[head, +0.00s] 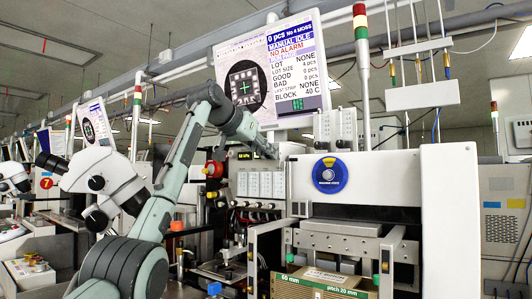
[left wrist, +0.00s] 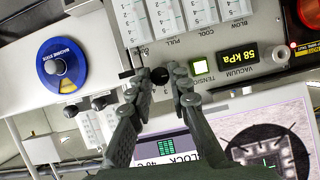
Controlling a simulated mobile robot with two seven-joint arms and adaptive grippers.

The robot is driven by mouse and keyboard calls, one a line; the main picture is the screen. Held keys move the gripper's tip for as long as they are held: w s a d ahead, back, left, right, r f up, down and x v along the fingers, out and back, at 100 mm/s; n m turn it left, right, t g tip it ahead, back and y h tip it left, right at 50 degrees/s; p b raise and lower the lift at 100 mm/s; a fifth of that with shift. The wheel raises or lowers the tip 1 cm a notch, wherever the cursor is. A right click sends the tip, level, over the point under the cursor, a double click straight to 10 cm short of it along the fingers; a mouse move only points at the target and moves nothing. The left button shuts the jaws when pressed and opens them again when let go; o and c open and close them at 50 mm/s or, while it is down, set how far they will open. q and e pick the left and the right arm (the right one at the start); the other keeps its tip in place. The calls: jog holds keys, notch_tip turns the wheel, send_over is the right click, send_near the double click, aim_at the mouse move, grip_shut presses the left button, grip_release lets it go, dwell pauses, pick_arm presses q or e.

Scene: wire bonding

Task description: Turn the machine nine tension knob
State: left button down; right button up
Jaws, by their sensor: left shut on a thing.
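The tension knob (left wrist: 159,75) is a small dark round knob on the light machine panel. In the left wrist view it sits between the fingertips of my left gripper (left wrist: 159,73), beside the upside-down word TENSION. The fingers are shut on it from both sides. In the head view my left arm reaches up and over to the top of the machine's panel, with my left gripper (head: 268,150) there. The knob is hidden in that view. The machine (head: 445,215) shows no readable number. My right gripper is not in view.
A blue machine state dial (head: 330,174) is on the white front cover. A screen (head: 240,75) stands behind my arm. A vacuum display (left wrist: 239,60) reads 58 kPa, beside a lit green square (left wrist: 200,66). A microscope (head: 105,180) stands at left.

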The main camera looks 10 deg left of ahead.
pick_arm(q)
jog(key=n+h, duration=0.1)
jog(key=n, duration=0.1)
jog(key=n+g+h, duration=0.1)
jog(key=n+h, duration=0.1)
jog(key=shift+w+a+f+n, duration=0.1)
jog(key=shift+a+f+n, duration=0.05)
jog(key=shift+n, duration=0.15)
dwell(0.5)
jog(key=c, duration=1.4)
grip_release()
jog(key=v, duration=1.2)
jog(key=shift+a, duration=0.1)
